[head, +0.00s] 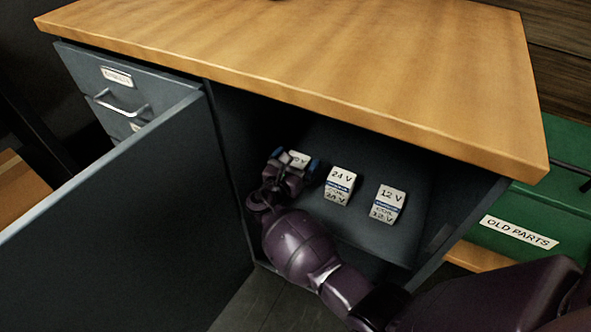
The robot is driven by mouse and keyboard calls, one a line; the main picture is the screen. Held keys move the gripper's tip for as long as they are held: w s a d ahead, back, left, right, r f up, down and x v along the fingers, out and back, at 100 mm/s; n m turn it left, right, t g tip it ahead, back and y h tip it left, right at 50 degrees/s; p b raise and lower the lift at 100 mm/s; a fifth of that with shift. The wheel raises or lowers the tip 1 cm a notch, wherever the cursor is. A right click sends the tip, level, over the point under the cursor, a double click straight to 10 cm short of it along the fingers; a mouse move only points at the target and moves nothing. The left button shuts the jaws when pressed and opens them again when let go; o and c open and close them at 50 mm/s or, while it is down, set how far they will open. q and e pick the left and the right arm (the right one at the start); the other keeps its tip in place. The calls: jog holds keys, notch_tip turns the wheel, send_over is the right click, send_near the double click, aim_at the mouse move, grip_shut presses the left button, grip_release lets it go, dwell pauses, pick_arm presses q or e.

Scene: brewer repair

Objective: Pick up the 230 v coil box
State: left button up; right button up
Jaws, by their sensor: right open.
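Three small white boxes stand in a row on the shelf inside the open cabinet. The 24 V box (340,185) is in the middle and the 12 V box (387,204) is at the right. My right gripper (294,165) is open at the leftmost box, with its blue-tipped fingers to either side of it. Whether they touch it cannot be told. My left gripper is not in view.
The open cabinet door (120,220) fills the left. The wooden worktop (330,60) overhangs the cabinet opening. Drawers (125,95) are at the upper left. A green "OLD PARTS" box (540,215) stands at the right, outside the cabinet.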

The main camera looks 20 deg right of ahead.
jog(key=shift+w+d+f, duration=0.1)
jog(key=shift+w+d, duration=0.15)
jog(key=shift+d, duration=0.15)
jog(key=shift+w+d, duration=0.1)
jog(key=c, duration=1.1)
jog(key=shift+r, duration=0.25)
